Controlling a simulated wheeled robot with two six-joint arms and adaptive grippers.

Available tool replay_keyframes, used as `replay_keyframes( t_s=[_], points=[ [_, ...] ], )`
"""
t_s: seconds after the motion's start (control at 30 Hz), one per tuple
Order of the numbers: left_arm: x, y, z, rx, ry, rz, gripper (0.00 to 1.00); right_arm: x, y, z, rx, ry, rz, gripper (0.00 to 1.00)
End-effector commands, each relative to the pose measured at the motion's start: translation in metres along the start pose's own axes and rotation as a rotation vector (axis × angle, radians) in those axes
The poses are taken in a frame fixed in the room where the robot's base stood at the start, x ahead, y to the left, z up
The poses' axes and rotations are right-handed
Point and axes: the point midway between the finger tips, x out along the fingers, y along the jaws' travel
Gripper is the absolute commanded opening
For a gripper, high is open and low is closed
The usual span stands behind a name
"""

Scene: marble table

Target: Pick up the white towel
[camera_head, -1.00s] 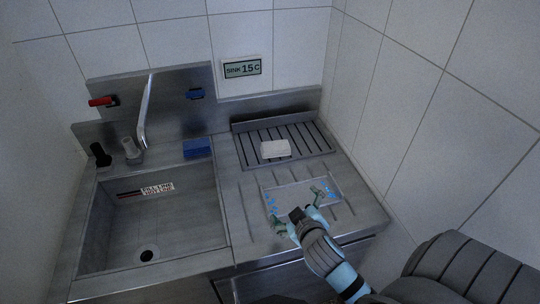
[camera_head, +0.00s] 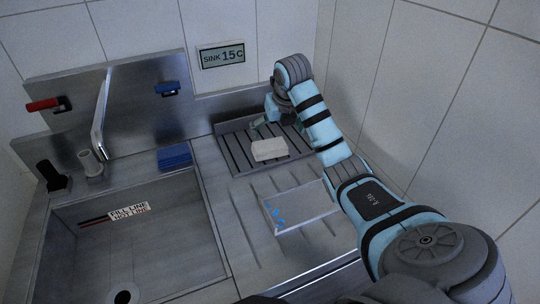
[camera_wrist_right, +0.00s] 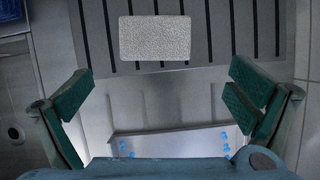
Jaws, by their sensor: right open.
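The white towel (camera_head: 269,149) is a small folded, flat block lying on the slotted drying rack. In the right wrist view the towel (camera_wrist_right: 155,38) shows as a speckled white rectangle at the top centre, uncovered. My right gripper (camera_head: 277,122) is behind the towel in the head view, partly hidden by its own wrist. In the wrist view my right gripper (camera_wrist_right: 160,92) is open and empty, its green-padded fingers wide apart; the towel appears above the gap between them, apart from both. My left gripper is in neither view.
The dark slotted rack (camera_head: 236,159) has a raised back edge against the wall. A shallow clear tray (camera_head: 306,202) with blue marks lies in front of it. A blue sponge-like block (camera_head: 174,156) sits by the sink (camera_head: 150,250). A tiled wall is close on the right.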

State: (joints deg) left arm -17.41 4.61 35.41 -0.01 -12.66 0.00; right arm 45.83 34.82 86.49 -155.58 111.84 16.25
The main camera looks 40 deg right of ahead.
Motion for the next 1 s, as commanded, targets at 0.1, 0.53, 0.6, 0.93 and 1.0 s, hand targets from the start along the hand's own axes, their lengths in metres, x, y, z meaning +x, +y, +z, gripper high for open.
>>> replay_keyframes(
  t_s=[0.1, 0.53, 0.6, 0.93, 1.0],
  points=[
    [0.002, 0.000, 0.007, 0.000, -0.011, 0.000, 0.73, 0.029, 0.002, 0.001, -0.002, 0.001, 0.003, 1.00],
    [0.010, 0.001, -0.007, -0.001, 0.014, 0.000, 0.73, 0.095, 0.003, -0.003, -0.001, -0.003, 0.002, 1.00],
    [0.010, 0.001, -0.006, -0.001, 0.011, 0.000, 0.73, 0.097, 0.002, -0.003, -0.001, -0.004, 0.002, 1.00],
    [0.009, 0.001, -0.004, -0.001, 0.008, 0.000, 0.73, 0.096, 0.002, -0.003, 0.000, -0.005, 0.002, 0.70],
    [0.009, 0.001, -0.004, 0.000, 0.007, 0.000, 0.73, 0.096, 0.002, -0.003, 0.000, -0.005, 0.002, 0.63]
  ],
)
